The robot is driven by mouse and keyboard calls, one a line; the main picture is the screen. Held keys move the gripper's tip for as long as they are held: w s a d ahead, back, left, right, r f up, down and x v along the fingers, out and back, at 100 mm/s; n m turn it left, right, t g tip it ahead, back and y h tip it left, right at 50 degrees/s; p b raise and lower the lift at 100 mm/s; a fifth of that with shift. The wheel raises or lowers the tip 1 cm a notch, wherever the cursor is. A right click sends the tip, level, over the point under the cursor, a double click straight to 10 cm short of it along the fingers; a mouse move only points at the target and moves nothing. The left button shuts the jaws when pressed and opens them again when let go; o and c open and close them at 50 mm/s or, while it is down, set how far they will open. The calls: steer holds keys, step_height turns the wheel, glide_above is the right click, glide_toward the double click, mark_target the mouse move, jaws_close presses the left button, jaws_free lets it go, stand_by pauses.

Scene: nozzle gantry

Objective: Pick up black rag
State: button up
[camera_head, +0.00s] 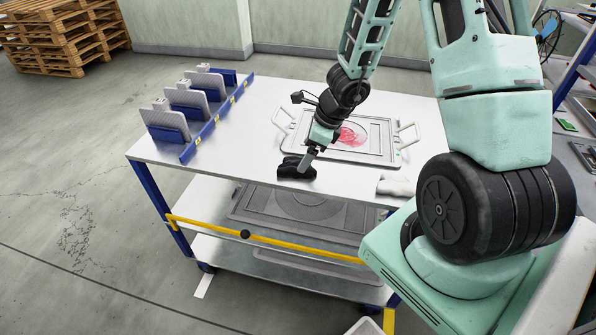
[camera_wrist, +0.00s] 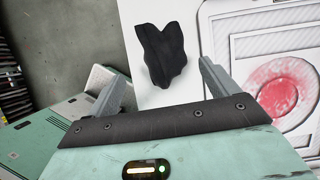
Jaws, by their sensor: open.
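The black rag (camera_head: 296,168) lies crumpled on the white table top near its front edge in the head view. It also shows in the wrist view (camera_wrist: 164,54), ahead of the fingers and between their lines. My gripper (camera_head: 306,160) is at the rag in the head view, its fingers pointing down and hiding part of it. I cannot tell whether a finger touches the rag.
A grey tray (camera_head: 385,153) with handles and a red stain lies behind the rag. A white rag (camera_head: 395,185) lies to the right. A blue rack (camera_head: 212,128) with grey plates stands at the left. A yellow bar (camera_head: 300,249) runs below the table (camera_head: 240,165).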

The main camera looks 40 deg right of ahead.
mark_target(300, 161)
steer(key=x, duration=0.1)
steer(key=b+x, duration=0.1)
steer(key=x, duration=0.3)
steer(key=shift+w+d+f+b, duration=0.15)
steer(key=shift+w+f+b, duration=0.05)
steer(key=shift+w+b, duration=0.15)
steer(key=c, duration=1.1)
